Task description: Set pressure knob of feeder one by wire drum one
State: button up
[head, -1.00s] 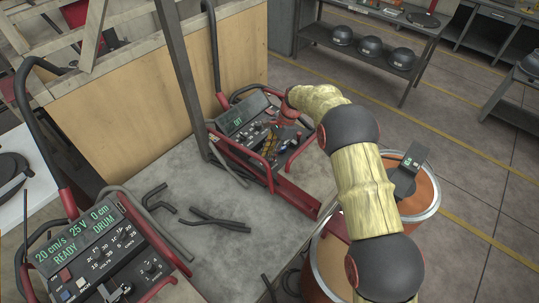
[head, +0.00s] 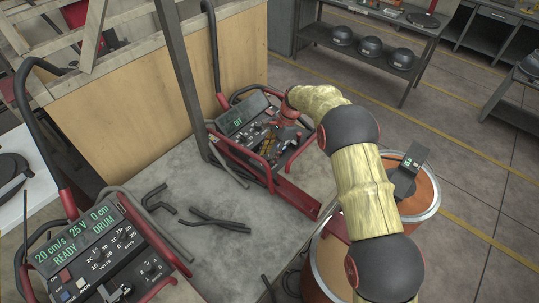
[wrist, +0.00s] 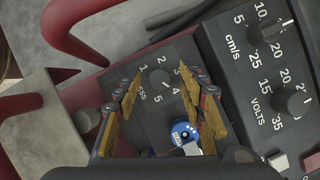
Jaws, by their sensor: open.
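A dark feeder (head: 236,146) in a red tube frame stands at the far end of the grey bench, its small screen lit green. My gripper (head: 270,143) is over its control panel. In the wrist view, the dark pressure knob (wrist: 166,86) has a scale from 1 to 5 and a partly hidden label ending in "ESS". My open gripper (wrist: 160,74) has one yellow finger on each side of this knob; contact cannot be told. The knob's exact setting is unclear. Two copper-coloured drums (head: 430,190) stand at the right, partly behind my arm; one carries a small device with a screen (head: 411,163).
A second feeder (head: 105,255) at the near left reads READY and DRUM. The cm/s knob (wrist: 272,32) and volts knob (wrist: 295,101) lie right of my fingers. Red tubes (wrist: 65,35) edge the panel. Loose dark rods (head: 212,219) lie on the bench.

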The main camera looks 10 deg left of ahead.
jog(key=v, duration=1.2)
jog(key=s+d+r+n+b, duration=0.1)
jog(key=s+d+r, duration=0.1)
jog(key=d+r, duration=0.1)
jog(key=s+d+r+t+b, duration=0.1)
jog(key=s+d+r+b, duration=0.1)
jog(key=r, duration=0.1)
jog(key=s+d+r+n+t+b, duration=0.1)
jog(key=s+d+r+b, duration=0.1)
jog(key=d+r, duration=0.1)
jog(key=shift+d+n+h, duration=0.3)
jog(key=shift+d, duration=0.05)
jog(key=s+d+r+n+t+b, duration=0.3)
jog(key=s+d+r+b, duration=0.15)
jog(key=s+d, duration=0.5)
jog(key=s+d+f+n+t+h+b, duration=0.1)
jog(key=s+d+f+b, duration=0.2)
jog(key=s, duration=0.5)
jog(key=s+d+f+n+t+h+b, duration=0.1)
jog(key=s+d+f+n+b, duration=0.1)
jog(key=s, duration=0.6)
jog(key=s+d+f+n+t+h+b, duration=0.1)
jog(key=s+d+f+n+b, duration=0.1)
jog(key=s+d+f, duration=0.3)
jog(key=s+f+b, duration=0.1)
jog(key=s, duration=0.3)
jog(key=shift+f+b, duration=0.2)
jog(key=shift+b, duration=0.2)
jog(key=shift+c, duration=0.3)
